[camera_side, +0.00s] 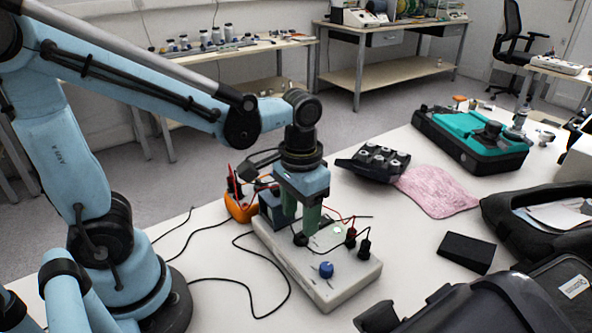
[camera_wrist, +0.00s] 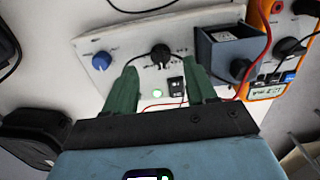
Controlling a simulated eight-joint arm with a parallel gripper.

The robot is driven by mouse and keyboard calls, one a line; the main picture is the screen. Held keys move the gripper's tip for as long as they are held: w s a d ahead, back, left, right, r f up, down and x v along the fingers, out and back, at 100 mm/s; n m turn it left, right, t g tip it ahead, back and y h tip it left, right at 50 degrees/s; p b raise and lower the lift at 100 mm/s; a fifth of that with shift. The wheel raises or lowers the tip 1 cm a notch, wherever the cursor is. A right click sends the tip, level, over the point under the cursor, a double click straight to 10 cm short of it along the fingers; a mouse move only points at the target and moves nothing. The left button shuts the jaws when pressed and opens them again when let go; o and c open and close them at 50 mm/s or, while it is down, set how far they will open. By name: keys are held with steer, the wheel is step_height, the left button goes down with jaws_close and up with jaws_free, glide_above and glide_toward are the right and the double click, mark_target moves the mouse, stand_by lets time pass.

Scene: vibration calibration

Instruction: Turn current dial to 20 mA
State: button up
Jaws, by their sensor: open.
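A white control box (camera_side: 345,287) lies on the table with a blue knob (camera_side: 326,270) and a black dial (camera_side: 300,239) on top. The wrist view shows the blue knob (camera_wrist: 101,60) at left and the black dial (camera_wrist: 160,54) near the middle of the panel (camera_wrist: 130,42). The labels are too small to read, so I cannot tell which is the current dial. My gripper (camera_wrist: 162,68) points down with its green fingers apart, on either side of the black dial; a gap shows on both sides. In the side view my gripper (camera_side: 303,232) partly hides the dial.
Red and black plugs (camera_side: 358,240) stand on the box's right side. A dark blue block (camera_wrist: 228,52) and an orange meter (camera_wrist: 268,75) sit beside the box, with cables around. A black wedge (camera_side: 466,252), pink cloth (camera_side: 437,190) and black cases lie to the right.

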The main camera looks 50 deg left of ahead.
mark_target(300, 234)
steer(key=shift+f, duration=2.2)
steer(key=shift+c, duration=0.3)
steer(key=c, duration=1)
